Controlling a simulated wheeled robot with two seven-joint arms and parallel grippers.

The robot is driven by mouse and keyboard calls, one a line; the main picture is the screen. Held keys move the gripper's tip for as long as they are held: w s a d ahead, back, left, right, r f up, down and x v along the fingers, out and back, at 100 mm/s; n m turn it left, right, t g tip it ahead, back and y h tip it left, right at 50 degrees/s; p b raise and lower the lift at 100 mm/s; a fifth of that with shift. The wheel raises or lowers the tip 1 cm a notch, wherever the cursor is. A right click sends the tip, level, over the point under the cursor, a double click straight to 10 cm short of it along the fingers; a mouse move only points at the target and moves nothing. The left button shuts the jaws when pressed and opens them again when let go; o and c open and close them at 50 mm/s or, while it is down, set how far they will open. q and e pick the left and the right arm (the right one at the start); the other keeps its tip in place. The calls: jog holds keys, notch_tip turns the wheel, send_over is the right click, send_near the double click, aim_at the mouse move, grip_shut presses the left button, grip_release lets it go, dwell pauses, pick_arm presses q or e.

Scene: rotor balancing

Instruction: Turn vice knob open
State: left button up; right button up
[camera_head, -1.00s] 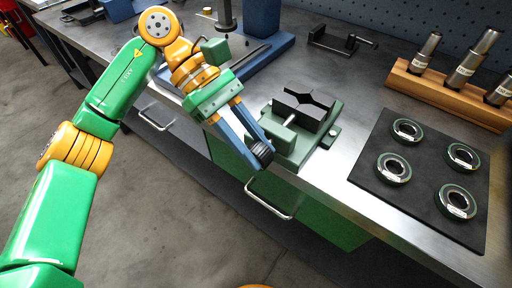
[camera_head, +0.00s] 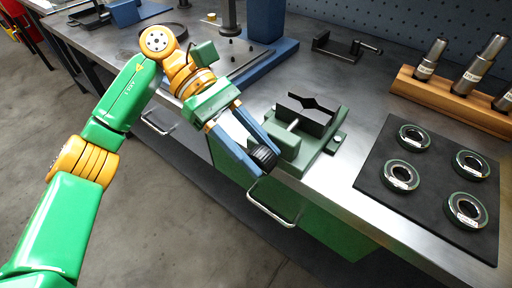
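The vice (camera_head: 309,134) has a green body and dark jaws with a notch and a gap between them. It stands at the front edge of the bench, right of the picture's middle. Its black ribbed knob (camera_head: 265,158) faces the front, toward my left gripper. My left gripper (camera_head: 262,156) has its two blue fingers on either side of the knob and looks shut on it; the exact contact is small and partly hidden by the fingers. My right gripper is not in view.
A dark mat (camera_head: 377,181) with several metal rings lies right of the vice. A wooden block (camera_head: 452,107) holding metal cylinders stands behind it. A drawer handle (camera_head: 272,211) sticks out below the bench edge. A blue-based stand (camera_head: 262,66) is behind my gripper.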

aim_at(256, 149)
pick_arm(q)
jog(key=shift+w+a+r, duration=0.2)
jog(key=p+v, duration=0.2)
jog(key=v, duration=0.3)
jog(key=shift+r, duration=0.3)
jog(key=shift+w+a+r+p, duration=0.1)
jog(key=shift+w+a+p, duration=0.2)
jog(key=shift+a+p, duration=0.2)
